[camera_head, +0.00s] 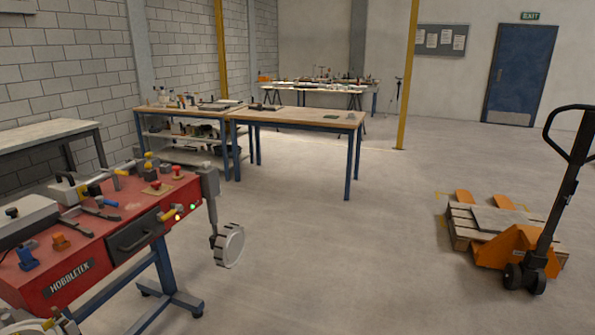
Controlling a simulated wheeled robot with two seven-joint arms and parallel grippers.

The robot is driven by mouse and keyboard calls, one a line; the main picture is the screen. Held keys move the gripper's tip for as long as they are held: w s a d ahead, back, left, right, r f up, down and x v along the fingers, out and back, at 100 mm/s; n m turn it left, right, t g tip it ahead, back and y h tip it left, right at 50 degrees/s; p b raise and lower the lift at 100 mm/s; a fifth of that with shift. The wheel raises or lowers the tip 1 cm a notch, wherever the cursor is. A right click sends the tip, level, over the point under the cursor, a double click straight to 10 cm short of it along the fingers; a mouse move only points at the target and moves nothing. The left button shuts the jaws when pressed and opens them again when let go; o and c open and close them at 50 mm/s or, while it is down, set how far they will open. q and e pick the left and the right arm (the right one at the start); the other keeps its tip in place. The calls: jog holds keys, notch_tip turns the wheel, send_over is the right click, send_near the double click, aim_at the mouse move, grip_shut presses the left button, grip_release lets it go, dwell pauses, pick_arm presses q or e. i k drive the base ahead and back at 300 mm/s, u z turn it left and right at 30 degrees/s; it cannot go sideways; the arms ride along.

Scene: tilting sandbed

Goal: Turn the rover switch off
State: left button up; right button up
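Neither of my grippers shows.
A wooden table (300,117) and a shelved bench (185,112) stand beyond. An orange pallet truck (520,250) and a wooden pallet (463,238) are at the right. A yellow post (407,80) rises behind. The middle floor is clear.

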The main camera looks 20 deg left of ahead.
aim_at(155, 184)
jog(key=u, duration=0.3)
jog(key=i, duration=2)
jog(key=u, duration=1.75)
jog(key=i, duration=1.05)
jog(key=u, duration=1.1)
